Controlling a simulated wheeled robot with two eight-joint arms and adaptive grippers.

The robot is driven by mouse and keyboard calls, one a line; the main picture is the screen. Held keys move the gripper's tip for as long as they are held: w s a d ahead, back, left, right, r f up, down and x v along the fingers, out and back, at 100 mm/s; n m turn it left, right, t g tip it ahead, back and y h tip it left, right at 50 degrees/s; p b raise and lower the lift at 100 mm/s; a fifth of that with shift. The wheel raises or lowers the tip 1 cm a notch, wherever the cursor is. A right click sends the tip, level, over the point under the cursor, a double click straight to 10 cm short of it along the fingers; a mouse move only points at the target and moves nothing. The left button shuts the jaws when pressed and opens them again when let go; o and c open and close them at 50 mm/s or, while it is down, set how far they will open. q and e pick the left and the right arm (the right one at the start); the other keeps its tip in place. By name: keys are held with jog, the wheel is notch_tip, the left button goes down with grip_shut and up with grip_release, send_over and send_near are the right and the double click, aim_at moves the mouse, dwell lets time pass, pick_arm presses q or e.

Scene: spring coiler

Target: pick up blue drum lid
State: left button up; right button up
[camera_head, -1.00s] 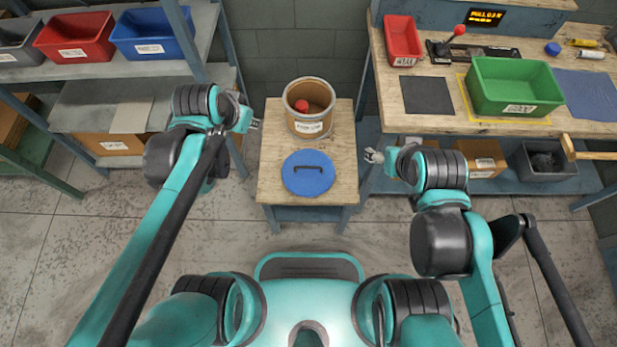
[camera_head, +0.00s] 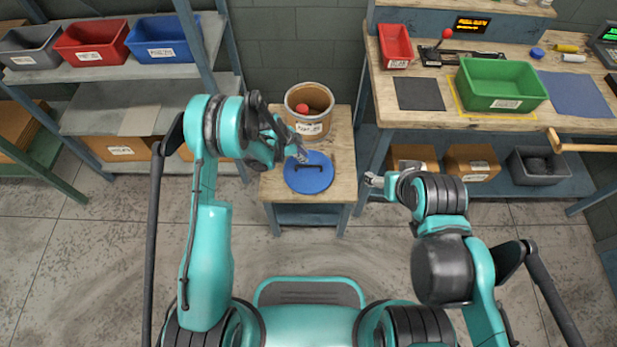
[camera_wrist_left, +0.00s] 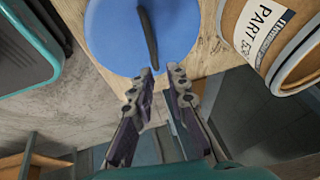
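The blue drum lid (camera_head: 308,174) is a flat disc with a dark bar handle across its top. It lies on a small wooden-topped table (camera_head: 342,150), in front of the drum.
A brown drum (camera_head: 322,97) with a red object inside stands behind the lid; it also shows in the left wrist view (camera_wrist_left: 275,45). A workbench (camera_head: 440,121) with a green bin (camera_head: 500,88) is at right. Shelves (camera_head: 110,70) with bins stand at left. The floor in front is clear.

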aim_at(312, 166)
pick_arm(q)
jog(key=shift+m, duration=0.3)
jog(key=f, duration=0.2)
jog(key=d+f+b, duration=0.1)
jog(key=f, duration=0.1)
jog(key=shift+s+d+f, duration=0.1)
jog(key=shift+d+f, duration=0.05)
jog(key=shift+f, duration=0.1)
jog(key=b+x, duration=0.3)
jog(key=x, duration=0.2)
jog(key=shift+d+f, duration=0.2)
jog(key=shift+d, duration=0.05)
jog(key=shift+r, duration=0.1)
grip_shut()
